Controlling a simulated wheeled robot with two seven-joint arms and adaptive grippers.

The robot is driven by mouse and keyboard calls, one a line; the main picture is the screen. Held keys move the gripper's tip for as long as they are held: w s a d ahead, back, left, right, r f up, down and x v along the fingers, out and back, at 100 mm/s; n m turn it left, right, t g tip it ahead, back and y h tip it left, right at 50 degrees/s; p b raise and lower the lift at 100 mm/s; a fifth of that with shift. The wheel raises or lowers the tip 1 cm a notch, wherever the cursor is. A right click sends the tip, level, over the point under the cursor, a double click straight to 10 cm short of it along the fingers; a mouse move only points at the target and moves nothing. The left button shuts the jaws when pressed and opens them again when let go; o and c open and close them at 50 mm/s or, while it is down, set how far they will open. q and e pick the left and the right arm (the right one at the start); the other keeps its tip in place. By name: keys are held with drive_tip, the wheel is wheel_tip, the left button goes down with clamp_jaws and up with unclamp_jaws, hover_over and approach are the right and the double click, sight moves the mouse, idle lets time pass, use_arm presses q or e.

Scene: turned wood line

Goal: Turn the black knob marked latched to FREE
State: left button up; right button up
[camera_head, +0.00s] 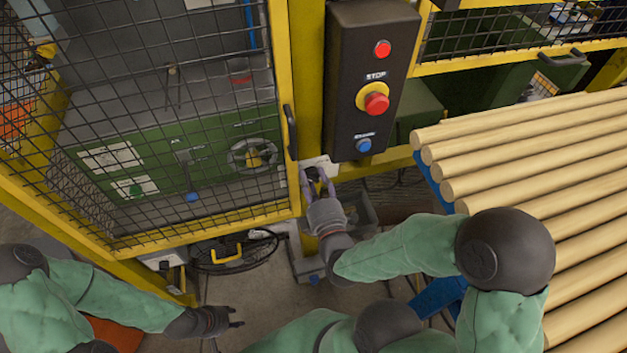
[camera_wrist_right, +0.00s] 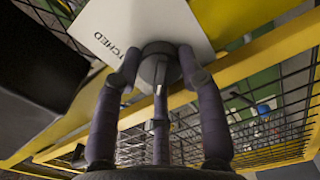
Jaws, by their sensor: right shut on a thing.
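The black knob (camera_wrist_right: 158,68) sits on a white plate (camera_wrist_right: 125,25) in the right wrist view. The lettering "TCHED" shows on the plate, and the rest of the word is out of view or covered. My right gripper (camera_head: 319,186) is shut on the knob, with fingers on both sides of it and another below. In the head view the white plate (camera_head: 322,166) shows on the yellow post, and the gripper's fingers largely hide the knob. My left gripper (camera_head: 238,316) is low at the left, empty, its fingers apart, away from the knob.
A dark control box (camera_head: 370,75) with red and blue buttons hangs just above the plate. A mesh door (camera_head: 165,120) with a black handle (camera_head: 290,131) stands to the left. Pale wooden rods (camera_head: 530,150) lie at the right, beside my right arm.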

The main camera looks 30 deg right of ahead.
drive_tip(key=o, duration=0.9)
drive_tip(key=shift+f, duration=0.1)
